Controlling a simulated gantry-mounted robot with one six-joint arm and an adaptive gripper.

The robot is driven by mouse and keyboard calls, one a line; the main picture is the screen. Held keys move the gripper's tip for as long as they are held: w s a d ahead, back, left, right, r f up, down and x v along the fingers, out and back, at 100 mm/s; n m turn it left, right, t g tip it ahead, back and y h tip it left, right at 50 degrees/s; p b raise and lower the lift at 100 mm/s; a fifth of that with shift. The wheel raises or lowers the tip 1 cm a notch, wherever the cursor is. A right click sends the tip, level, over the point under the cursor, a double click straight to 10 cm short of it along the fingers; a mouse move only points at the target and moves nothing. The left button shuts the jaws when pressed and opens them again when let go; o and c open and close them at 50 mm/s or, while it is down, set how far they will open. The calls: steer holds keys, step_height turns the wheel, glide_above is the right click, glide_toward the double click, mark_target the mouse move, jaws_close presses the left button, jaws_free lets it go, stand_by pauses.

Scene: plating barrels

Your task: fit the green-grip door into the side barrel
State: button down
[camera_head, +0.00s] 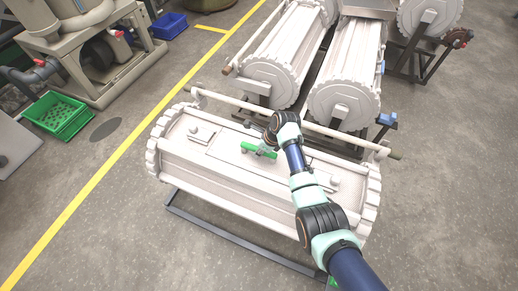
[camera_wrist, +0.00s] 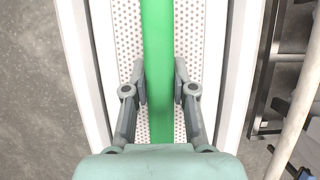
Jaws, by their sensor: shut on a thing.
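The side barrel (camera_head: 205,172) is a white, ribbed drum with toothed end discs, lying across the middle of the head view. The door's green grip (camera_head: 250,147) shows over its upper side; in the wrist view it is a long green bar (camera_wrist: 158,35). My gripper (camera_wrist: 160,82) has a finger on each side of this bar and is shut on it. White perforated strips of the door (camera_wrist: 128,35) flank the bar, between pale lengthwise rails. The door lies along the barrel's upper side; I cannot tell whether it is seated or slightly above.
Two more white barrels (camera_head: 275,70) (camera_head: 345,95) stand behind, with a rod (camera_head: 320,128) in front of them. A green crate (camera_head: 58,117) and a blue bin (camera_head: 170,26) are at the left. Open floor lies left of the barrel, past a yellow line (camera_head: 105,165).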

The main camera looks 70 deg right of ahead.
steer(key=shift+f, duration=0.1)
steer(key=c, duration=0.9)
jaws_free()
steer(key=shift+o, duration=0.2)
steer(key=shift+f, duration=0.1)
steer(key=v, duration=1.2)
